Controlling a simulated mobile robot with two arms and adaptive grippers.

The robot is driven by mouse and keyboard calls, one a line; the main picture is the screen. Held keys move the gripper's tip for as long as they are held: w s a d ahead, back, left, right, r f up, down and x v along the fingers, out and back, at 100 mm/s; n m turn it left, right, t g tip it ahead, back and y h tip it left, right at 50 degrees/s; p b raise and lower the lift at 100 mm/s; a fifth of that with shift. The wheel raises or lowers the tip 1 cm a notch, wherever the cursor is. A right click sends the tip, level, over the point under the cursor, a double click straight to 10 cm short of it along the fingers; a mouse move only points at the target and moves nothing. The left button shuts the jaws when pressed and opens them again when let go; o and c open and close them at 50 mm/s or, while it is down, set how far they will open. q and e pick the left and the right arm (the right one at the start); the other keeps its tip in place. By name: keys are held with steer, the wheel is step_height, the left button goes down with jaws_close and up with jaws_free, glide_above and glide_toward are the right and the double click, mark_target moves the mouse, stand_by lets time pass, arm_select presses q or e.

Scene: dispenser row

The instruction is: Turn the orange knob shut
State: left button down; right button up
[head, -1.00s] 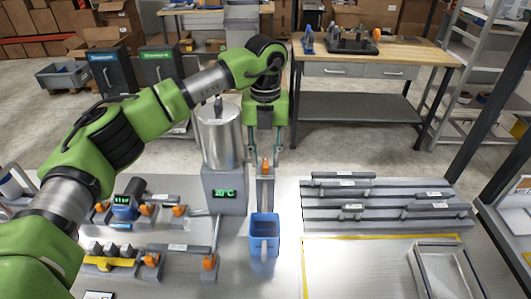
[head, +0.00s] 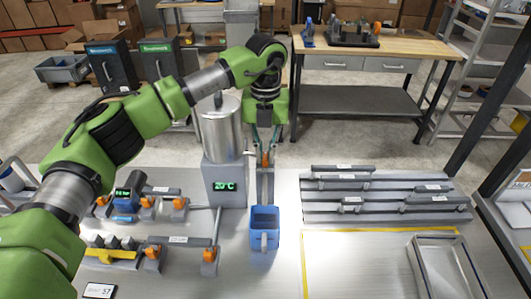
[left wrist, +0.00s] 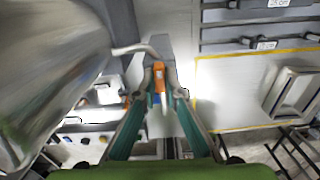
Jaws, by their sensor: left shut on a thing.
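The orange knob (head: 265,161) sits upright on the grey spout in front of the steel tank (head: 221,130), which has a green 20 °C display. My left gripper (head: 265,152) comes down on it from above, with its fingers closed in on both sides. In the left wrist view the knob (left wrist: 159,78) stands between the two fingertips (left wrist: 164,90). My left gripper is shut on the knob. A blue jug (head: 264,240) stands below the spout; its contents cannot be made out. My right gripper is not in view.
Several other orange knobs sit on fittings to the left, such as one near the front (head: 209,255). A grey slotted rack (head: 385,216) stands to the right. A metal tray (head: 418,262) lies at front right. The yellow-outlined area (head: 350,270) is mostly bare.

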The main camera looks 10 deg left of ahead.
arm_select(q)
steer(key=m+b, duration=0.2)
steer(key=m, duration=0.1)
steer(key=shift+f+b, duration=0.1)
steer(key=shift+b, duration=0.2)
steer(key=m+b, duration=0.2)
steer(key=m, duration=0.7)
steer(key=shift+m+b, duration=0.3)
steer(key=shift+b, duration=0.1)
steer(key=m, duration=0.3)
steer(key=shift+r+m, duration=0.2)
steer(key=shift+m, duration=0.6)
steer(key=c, duration=2.1)
jaws_free()
